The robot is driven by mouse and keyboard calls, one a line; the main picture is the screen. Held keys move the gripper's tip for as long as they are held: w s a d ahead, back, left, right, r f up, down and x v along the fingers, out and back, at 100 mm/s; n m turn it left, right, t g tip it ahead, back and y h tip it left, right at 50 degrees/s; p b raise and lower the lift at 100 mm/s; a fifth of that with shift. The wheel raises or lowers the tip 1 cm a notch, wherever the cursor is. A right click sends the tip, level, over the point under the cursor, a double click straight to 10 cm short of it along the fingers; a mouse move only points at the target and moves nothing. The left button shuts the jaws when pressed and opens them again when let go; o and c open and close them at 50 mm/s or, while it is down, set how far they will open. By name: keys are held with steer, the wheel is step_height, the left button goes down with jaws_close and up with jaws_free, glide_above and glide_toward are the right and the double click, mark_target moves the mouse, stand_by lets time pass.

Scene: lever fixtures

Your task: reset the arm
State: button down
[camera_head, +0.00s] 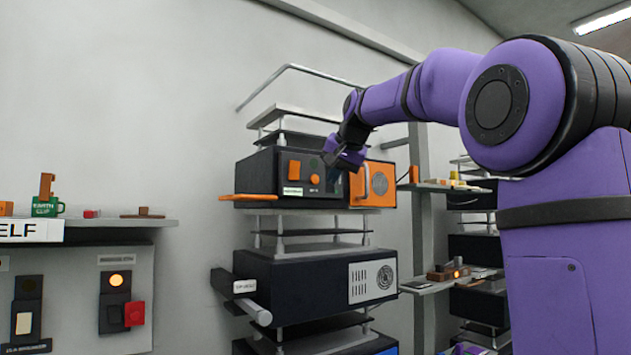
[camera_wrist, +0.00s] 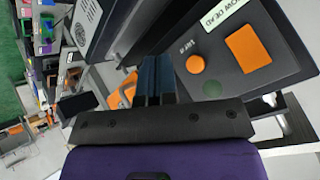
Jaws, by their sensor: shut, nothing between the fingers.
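My purple arm reaches in from the right in the head view. My gripper (camera_head: 333,174) is in front of a dark box (camera_head: 263,173) on the rack. Its blue fingers (camera_wrist: 156,78) are together with nothing between them in the wrist view. The box face has an orange square (camera_head: 294,170), an orange round button (camera_head: 314,179) and a pale label (camera_head: 293,191). The wrist view shows the orange square (camera_wrist: 248,48), round button (camera_wrist: 195,64) and a dark green disc (camera_wrist: 212,89) to the right of the fingers. I cannot tell whether the fingers touch the box.
An orange panel with a round grille (camera_head: 372,184) is on the box's right. An orange flap (camera_head: 248,197) sticks out left. A lower box (camera_head: 316,280) has a grey cylinder (camera_head: 254,311) beside it. A wall shelf (camera_head: 120,222) is at left; side shelves (camera_head: 440,187) stand right.

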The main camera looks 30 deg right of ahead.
stand_by(0.6)
steer(key=s+a+f+n+g, duration=0.1)
steer(key=s+a+f, duration=0.4)
steer(key=s+f, duration=0.5)
steer(key=s+a+f+n+g, duration=0.1)
steer(key=s+a+f+n, duration=0.3)
steer(key=s+f, duration=0.7)
steer(key=s+a+f+n+g, duration=0.1)
steer(key=s+a+f+n, duration=0.2)
steer(key=s+a+f, duration=0.3)
steer(key=s+f, duration=0.4)
steer(key=s, duration=0.1)
steer(key=shift+f+g+y, duration=0.3)
